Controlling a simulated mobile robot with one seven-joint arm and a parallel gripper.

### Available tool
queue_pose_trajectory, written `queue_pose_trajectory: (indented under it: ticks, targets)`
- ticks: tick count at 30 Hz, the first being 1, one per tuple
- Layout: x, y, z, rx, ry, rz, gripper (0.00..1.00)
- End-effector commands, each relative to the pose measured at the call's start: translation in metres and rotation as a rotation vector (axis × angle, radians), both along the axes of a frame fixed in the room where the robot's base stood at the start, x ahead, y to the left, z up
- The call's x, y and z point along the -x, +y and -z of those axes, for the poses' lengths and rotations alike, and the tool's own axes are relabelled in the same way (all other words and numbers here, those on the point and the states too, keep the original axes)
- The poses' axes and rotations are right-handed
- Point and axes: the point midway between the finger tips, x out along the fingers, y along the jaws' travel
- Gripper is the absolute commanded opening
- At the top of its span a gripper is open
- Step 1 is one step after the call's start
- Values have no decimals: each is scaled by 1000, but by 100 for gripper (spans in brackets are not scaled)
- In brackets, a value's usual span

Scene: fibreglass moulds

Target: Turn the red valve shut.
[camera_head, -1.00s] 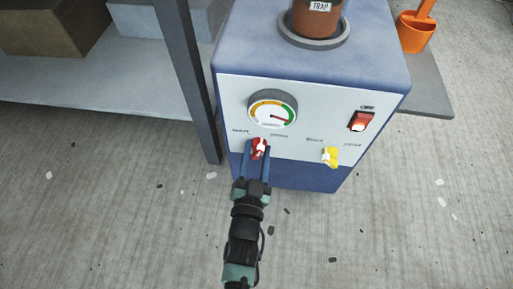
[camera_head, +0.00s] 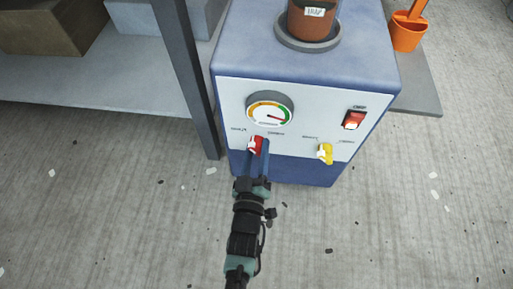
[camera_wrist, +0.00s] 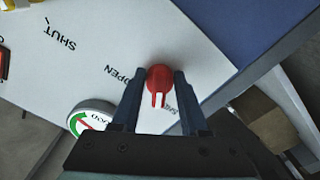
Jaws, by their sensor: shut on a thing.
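The red valve (camera_head: 255,145) is a small red handle with white marks, low on the left of the pale front panel (camera_head: 300,118), under the gauge. My gripper (camera_head: 258,152) reaches it from below and is shut on it.
A yellow valve (camera_head: 325,153) sits to the right on the panel, below a lit red switch (camera_head: 354,119). A round gauge (camera_head: 269,110) is just above the red valve. A grey post (camera_head: 188,75) stands close left. An orange bucket (camera_head: 407,32) is behind right.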

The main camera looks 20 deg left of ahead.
Motion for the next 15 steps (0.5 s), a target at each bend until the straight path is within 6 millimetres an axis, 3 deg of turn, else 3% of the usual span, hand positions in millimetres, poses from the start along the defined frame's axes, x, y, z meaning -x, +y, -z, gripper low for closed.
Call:
queue_pose_trajectory:
  ticks: [15]
  targets:
    - [0, -1, 0, 192, -55, -1, 0]
